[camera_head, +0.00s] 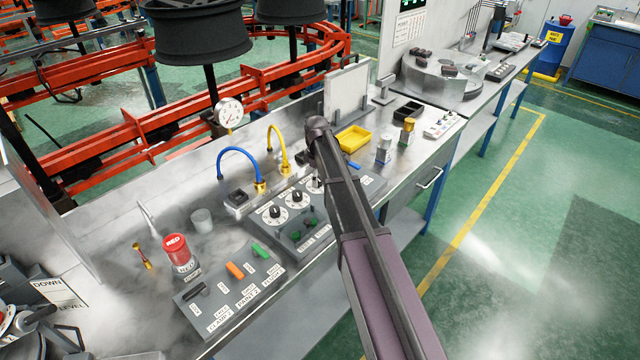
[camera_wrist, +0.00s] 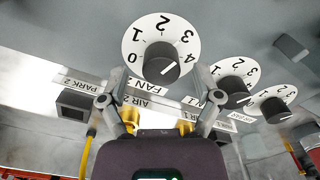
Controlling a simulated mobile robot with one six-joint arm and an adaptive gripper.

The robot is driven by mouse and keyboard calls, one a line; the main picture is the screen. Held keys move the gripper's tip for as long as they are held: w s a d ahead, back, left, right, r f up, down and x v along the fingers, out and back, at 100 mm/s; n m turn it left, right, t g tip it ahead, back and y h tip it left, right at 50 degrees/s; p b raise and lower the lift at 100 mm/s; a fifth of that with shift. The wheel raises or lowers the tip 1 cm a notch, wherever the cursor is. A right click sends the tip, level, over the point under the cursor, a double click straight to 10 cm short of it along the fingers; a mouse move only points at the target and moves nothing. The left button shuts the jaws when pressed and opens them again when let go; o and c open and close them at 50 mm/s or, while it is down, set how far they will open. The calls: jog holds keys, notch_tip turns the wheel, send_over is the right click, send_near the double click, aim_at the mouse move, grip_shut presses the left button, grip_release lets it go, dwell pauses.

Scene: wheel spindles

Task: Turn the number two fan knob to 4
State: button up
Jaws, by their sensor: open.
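A round black knob (camera_wrist: 160,63) on a white dial (camera_wrist: 163,22) marked 0 to 4 fills the upper middle of the wrist view. A label below it reads FAN, its number partly covered. The knob's white mark is at its lower right, but I cannot tell which number it indicates. My gripper (camera_wrist: 162,101) is open, with one finger low on each side of this knob and nothing held. Whether a finger touches it is unclear. In the head view my arm hides the gripper; dial knobs (camera_head: 275,211) show on the grey panel left of the arm.
Two more dial knobs (camera_wrist: 233,91) (camera_wrist: 275,110) stand to the right in the wrist view. A blue hose (camera_head: 238,155) and a yellow hose (camera_head: 278,138) rise behind the panel. A yellow tray (camera_head: 353,138) and a red-capped can (camera_head: 178,252) stand on the bench.

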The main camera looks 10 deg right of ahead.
jog(key=shift+f+b, duration=0.3)
jog(key=shift+f, duration=0.15)
